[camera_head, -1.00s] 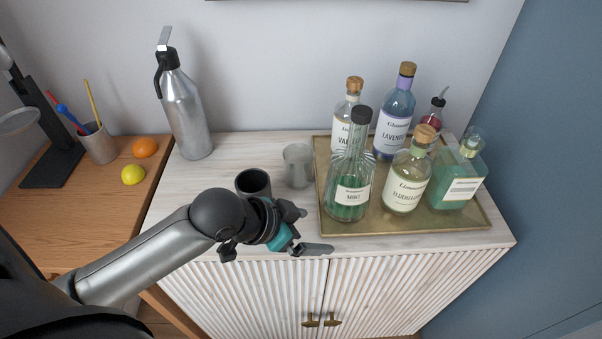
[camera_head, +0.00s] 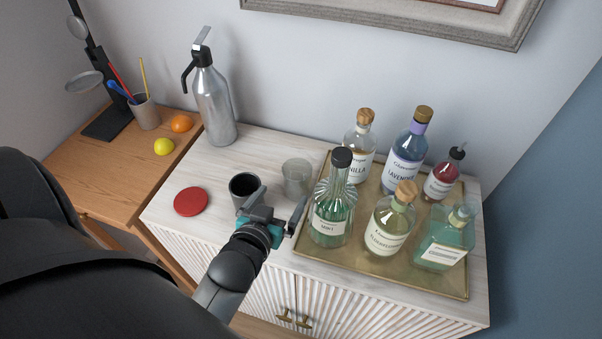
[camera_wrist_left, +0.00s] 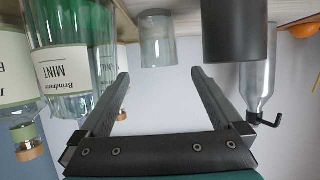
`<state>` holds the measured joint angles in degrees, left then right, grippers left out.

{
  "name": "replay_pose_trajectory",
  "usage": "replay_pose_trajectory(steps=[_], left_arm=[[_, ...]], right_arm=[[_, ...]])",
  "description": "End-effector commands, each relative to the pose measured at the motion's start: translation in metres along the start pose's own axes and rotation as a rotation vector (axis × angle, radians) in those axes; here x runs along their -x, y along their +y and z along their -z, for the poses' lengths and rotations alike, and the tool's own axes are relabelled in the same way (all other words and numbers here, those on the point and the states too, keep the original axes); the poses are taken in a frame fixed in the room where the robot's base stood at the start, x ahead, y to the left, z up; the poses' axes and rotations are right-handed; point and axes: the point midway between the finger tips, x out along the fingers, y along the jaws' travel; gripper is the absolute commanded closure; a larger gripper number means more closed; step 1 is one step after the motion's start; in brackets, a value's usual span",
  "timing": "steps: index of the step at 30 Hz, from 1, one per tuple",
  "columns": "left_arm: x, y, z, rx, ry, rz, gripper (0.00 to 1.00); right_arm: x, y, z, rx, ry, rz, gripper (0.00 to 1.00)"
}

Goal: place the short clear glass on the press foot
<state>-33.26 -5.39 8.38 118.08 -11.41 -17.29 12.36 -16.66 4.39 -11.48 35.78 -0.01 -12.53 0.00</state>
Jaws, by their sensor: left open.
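The short clear glass (camera_head: 297,178) stands upright on the white cabinet top, between a dark cup and the bottle tray. It also shows in the left wrist view (camera_wrist_left: 158,45), beyond the fingertips and roughly between them. My left gripper (camera_head: 279,204) is open and empty, at the cabinet's front, short of the glass and apart from it; its fingers show in the left wrist view (camera_wrist_left: 160,77). The press foot (camera_head: 107,122) is a flat black base on the wooden desk at the left, below a round grey plate (camera_head: 84,82). My right gripper is not in view.
The dark cup (camera_head: 243,187) stands close left of the glass. The mint bottle (camera_head: 333,208) stands close right, on the brass tray (camera_head: 420,283) with several bottles. A red disc (camera_head: 190,201), metal siphon (camera_head: 213,105), lemon (camera_head: 164,147), orange (camera_head: 181,123) and pen cup (camera_head: 145,112) are leftward.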

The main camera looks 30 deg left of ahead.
Motion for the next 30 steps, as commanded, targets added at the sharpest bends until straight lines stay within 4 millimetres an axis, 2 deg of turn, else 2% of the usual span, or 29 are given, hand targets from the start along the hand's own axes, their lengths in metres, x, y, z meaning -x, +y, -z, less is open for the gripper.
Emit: replay_pose_trajectory(steps=[3, 7, 15, 26, 30], left_arm=[[-0.015, 0.001, 0.0, 0.0, 0.002, -0.001, 0.0], [-0.036, 0.001, 0.0, 0.0, 0.002, -0.001, 0.0], [-0.08, 0.001, 0.0, -0.001, 0.002, -0.002, 0.0], [-0.106, 0.001, 0.0, 0.0, 0.0, -0.002, 0.0], [-0.124, 0.001, 0.0, 0.0, 0.001, -0.002, 0.0]], right_arm=[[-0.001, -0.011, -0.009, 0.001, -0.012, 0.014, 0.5], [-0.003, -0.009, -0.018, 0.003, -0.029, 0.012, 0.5], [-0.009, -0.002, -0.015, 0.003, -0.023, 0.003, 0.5], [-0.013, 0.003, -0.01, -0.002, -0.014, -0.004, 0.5], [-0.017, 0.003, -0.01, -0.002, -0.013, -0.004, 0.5]])
